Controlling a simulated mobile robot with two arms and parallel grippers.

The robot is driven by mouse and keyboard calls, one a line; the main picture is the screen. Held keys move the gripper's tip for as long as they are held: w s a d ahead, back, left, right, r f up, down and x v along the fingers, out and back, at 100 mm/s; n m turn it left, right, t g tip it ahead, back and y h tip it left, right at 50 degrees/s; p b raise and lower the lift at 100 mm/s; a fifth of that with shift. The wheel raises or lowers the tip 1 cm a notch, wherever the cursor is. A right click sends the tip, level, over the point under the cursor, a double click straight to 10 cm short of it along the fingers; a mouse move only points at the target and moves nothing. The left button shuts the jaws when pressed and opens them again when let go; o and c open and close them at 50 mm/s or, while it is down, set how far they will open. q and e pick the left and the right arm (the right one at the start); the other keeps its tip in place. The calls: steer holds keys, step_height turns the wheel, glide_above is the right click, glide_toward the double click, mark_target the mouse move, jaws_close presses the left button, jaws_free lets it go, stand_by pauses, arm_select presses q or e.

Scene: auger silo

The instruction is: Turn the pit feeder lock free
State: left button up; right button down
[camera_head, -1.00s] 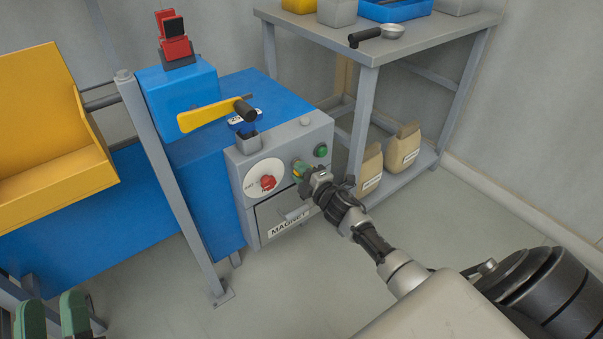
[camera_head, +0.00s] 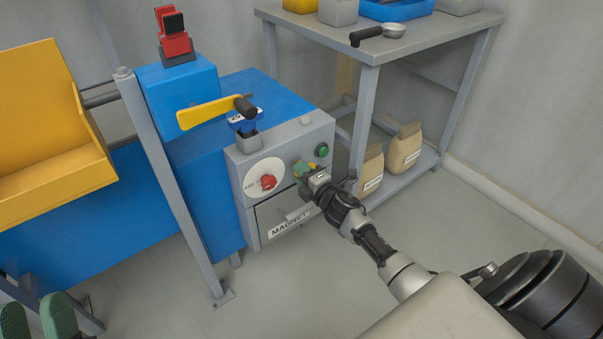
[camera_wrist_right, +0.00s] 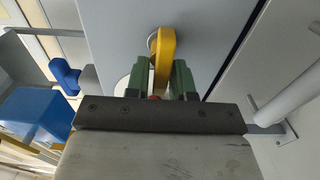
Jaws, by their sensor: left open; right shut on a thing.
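The grey control box (camera_head: 237,187) on the blue machine carries a white round dial with a red knob (camera_head: 268,182), a green button (camera_head: 321,150) and a small yellow lock piece (camera_head: 297,167). My right gripper (camera_head: 304,168) is at the yellow piece. In the right wrist view, the green fingers (camera_wrist_right: 165,80) are shut on this yellow lock piece (camera_wrist_right: 166,50), which stands out from the grey panel. Its lower part is hidden between the fingers.
A drawer labelled MAGNET (camera_head: 290,223) lies below the dial. A yellow lever (camera_head: 210,112) and grey post (camera_head: 168,180) stand left of the box. A shelf table (camera_head: 420,38) with paper sacks (camera_head: 404,149) is at right. The floor in front is open.

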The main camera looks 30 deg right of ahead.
steer(key=c, duration=1.2)
jaws_free()
steer(key=shift+o, duration=0.2)
steer(key=shift+s, duration=0.3)
arm_select(q)
steer(key=w+f+g+y+p, duration=0.2)
steer(key=w+f+g, duration=0.1)
steer(key=f+g, duration=0.3)
steer(key=shift+a+f+g+p, duration=0.2)
steer(key=shift+f+g+p, duration=0.1)
steer(key=shift+f+g, duration=0.1)
arm_select(e)
steer(key=s, duration=1)
steer(key=shift+s+d, duration=0.15)
steer(key=shift+d, duration=0.25)
steer(key=shift+a, duration=0.1)
